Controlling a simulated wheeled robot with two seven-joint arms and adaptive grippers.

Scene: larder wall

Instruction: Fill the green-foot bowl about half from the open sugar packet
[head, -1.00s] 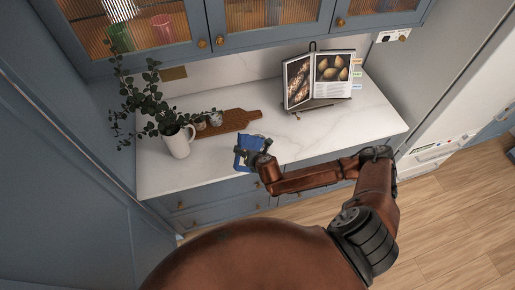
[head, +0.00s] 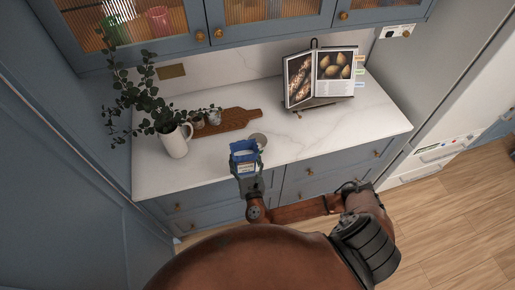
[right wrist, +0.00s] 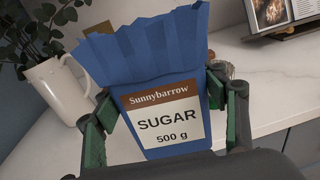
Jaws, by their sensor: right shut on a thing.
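The blue sugar packet (head: 244,152) is held over the front edge of the counter, its open, crumpled top facing up toward the head camera. In the right wrist view the packet (right wrist: 160,115) shows its "SUGAR 500 g" label between the two fingers. My right gripper (head: 247,176) is shut on its lower part. A small round grey dish or bowl (head: 258,139) stands just behind the packet, partly hidden by it. My left gripper is not in view.
A white jug with leafy stems (head: 176,142) stands left of the packet. Behind are a wooden board (head: 236,117) and small jars (head: 214,117). An open cookbook on a stand (head: 318,78) is at the back right. The counter's right part (head: 350,125) is clear.

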